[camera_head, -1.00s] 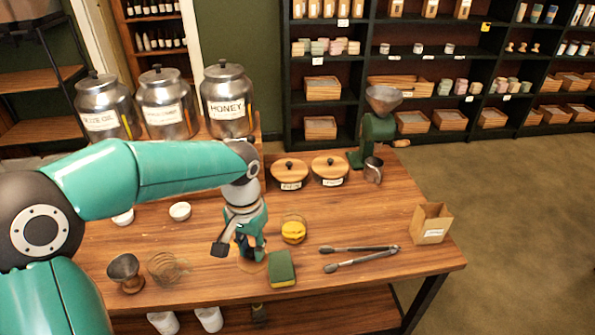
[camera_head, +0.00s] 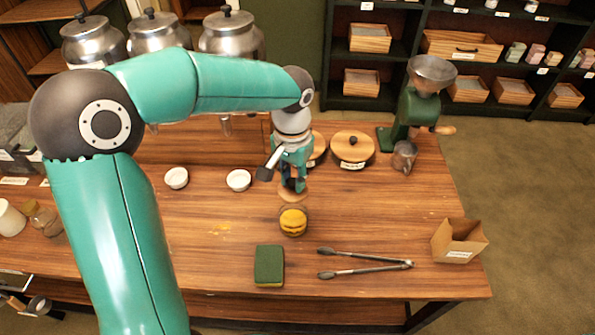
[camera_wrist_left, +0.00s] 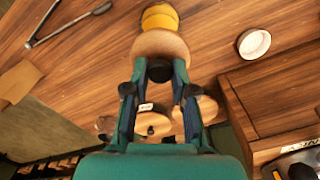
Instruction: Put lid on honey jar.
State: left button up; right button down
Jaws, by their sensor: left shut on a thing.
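My left gripper (camera_head: 291,184) is shut on the black knob (camera_wrist_left: 159,71) of a round wooden lid (camera_wrist_left: 161,45). The lid also shows under the gripper in the head view (camera_head: 295,197), held just behind a small glass jar with yellow contents (camera_head: 293,222). In the wrist view the yellow jar (camera_wrist_left: 160,17) shows just past the lid's rim and is partly hidden by it. I cannot tell the lid's height or whether it touches the jar. A large metal canister (camera_head: 232,36) stands at the back; its label is hidden by my arm. My right gripper is not in view.
A green sponge (camera_head: 269,265) and metal tongs (camera_head: 365,263) lie in front of the jar. Two white bowls (camera_head: 238,180) (camera_head: 176,178) stand to its left. A wooden-lidded container (camera_head: 352,148), grinder (camera_head: 410,105) and paper bag (camera_head: 459,240) are to the right.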

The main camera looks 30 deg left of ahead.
aim_at(293, 194)
pick_arm(q)
notch_tip(293, 194, down, 4)
jog(key=shift+w+r+b, duration=0.1)
jog(key=shift+r+b, duration=0.15)
jog(key=shift+b, duration=0.95)
jog(key=shift+f+b, duration=0.7)
jog(key=shift+f, duration=0.2)
jog(key=shift+r, duration=0.1)
jog(key=shift+f+b, duration=0.3)
jog(key=shift+f, duration=0.2)
jog(key=o, duration=1.3)
jog(key=shift+r, duration=0.15)
jog(key=shift+r+p, duration=2.25)
jog(key=shift+r, duration=0.45)
